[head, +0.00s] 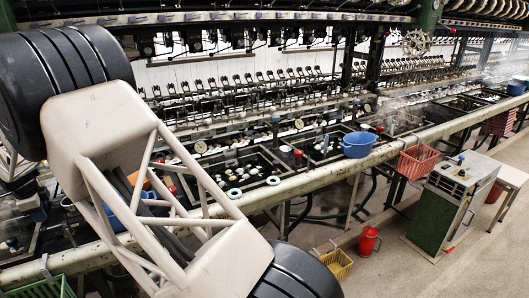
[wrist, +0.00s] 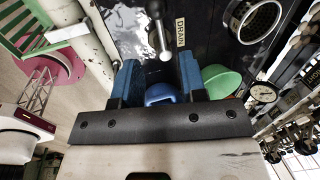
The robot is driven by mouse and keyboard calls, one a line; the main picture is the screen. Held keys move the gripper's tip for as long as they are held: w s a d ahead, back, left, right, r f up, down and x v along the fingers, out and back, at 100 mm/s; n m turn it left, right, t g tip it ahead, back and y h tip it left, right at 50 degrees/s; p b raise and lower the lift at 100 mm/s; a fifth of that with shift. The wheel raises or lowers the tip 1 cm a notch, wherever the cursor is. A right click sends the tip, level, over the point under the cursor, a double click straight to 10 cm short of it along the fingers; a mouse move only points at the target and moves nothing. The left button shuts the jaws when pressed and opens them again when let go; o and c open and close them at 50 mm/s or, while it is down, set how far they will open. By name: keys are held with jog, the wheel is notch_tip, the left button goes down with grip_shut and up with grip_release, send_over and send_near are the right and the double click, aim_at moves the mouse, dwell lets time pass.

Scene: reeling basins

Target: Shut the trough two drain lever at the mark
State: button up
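In the wrist view, a metal lever (wrist: 161,38) with a rounded end lies over a dark panel, beside a label reading DRAIN (wrist: 180,32). My gripper (wrist: 159,78) is open, its two blue-padded fingers apart on either side of the lever's line. The lever's near end is just beyond the fingertips, and I cannot tell whether it touches anything. A blue rounded thing (wrist: 160,93) shows between the fingers, and I cannot tell its depth. No mark for the lever can be made out. In the head view my arm covers the left, and neither gripper nor lever can be made out.
The wrist view shows a green rounded thing (wrist: 222,80), a dial (wrist: 263,93) and a metal ring fitting (wrist: 255,20) at right.

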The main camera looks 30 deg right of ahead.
aim_at(41, 228)
jog(key=shift+o, duration=1.4)
jog(key=shift+a, duration=0.1)
jog(key=shift+a+m, duration=1.2)
jog(key=shift+a, duration=0.25)
jog(key=shift+f, duration=0.1)
jog(key=shift+w+d+f, duration=0.1)
jog(key=shift+w+f, duration=0.15)
jog(key=shift+f, duration=1)
jog(key=shift+w+a+f, duration=0.1)
jog(key=shift+w+f, duration=0.15)
jog(key=shift+f, duration=1)
jog(key=shift+w+d+f, duration=0.1)
jog(key=shift+w+f, duration=0.15)
jog(key=shift+f, duration=1)
jog(key=shift+c, duration=0.4)
grip_shut()
